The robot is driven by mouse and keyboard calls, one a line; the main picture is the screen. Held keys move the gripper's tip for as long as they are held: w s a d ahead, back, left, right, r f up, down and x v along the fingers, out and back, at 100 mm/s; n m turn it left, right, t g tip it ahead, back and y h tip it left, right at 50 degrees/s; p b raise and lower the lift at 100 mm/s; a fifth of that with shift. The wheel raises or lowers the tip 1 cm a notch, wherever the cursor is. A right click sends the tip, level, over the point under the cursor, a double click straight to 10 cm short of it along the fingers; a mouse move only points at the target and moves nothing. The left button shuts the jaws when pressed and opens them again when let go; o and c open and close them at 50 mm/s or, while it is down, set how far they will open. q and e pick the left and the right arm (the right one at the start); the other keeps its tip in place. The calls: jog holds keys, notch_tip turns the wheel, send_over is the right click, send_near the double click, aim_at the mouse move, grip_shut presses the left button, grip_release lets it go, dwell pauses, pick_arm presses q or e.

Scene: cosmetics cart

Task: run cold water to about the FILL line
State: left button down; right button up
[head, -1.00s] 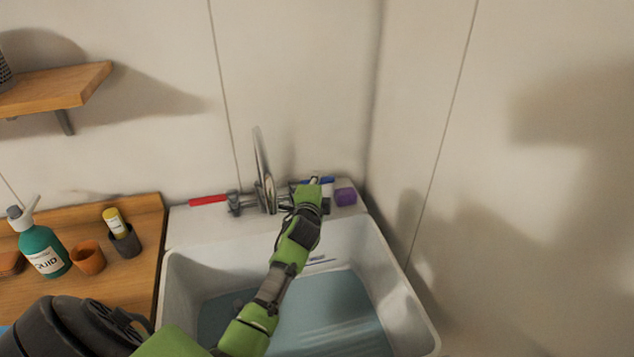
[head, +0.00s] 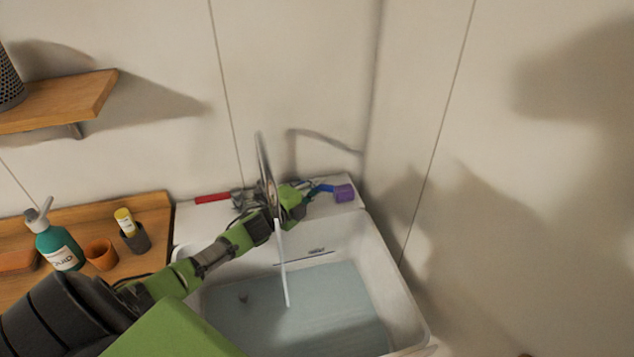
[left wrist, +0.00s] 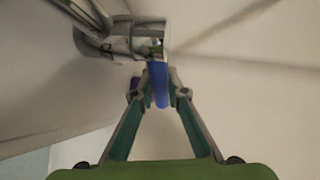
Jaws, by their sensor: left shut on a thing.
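My left gripper (head: 305,194) is shut on the blue tap lever (head: 323,188) at the right of the tap. In the left wrist view the blue lever (left wrist: 160,84) sits between the fingertips (left wrist: 158,98). A thin white stream of water (head: 282,262) runs from the tall chrome spout (head: 264,165) into the white sink (head: 408,285). Bluish water (head: 320,305) covers the sink's bottom. Its surface lies below the dark line (head: 303,259) with small lettering on the sink's back wall. My right gripper is not in view.
The red tap lever (head: 212,198) points left from the tap. A purple block (head: 344,192) is on the ledge at the right. On the wooden counter at left stand a teal pump bottle (head: 58,246), an orange cup (head: 101,254) and a dark holder (head: 135,239) with a yellow tube.

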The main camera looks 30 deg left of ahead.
pick_arm(q)
jog(key=shift+s+m+h, duration=0.15)
jog(key=shift+m+h, duration=0.15)
jog(key=shift+h, duration=0.1)
jog(key=c, duration=2)
grip_release()
jog(key=shift+o, duration=0.2)
jog(key=v, duration=1.2)
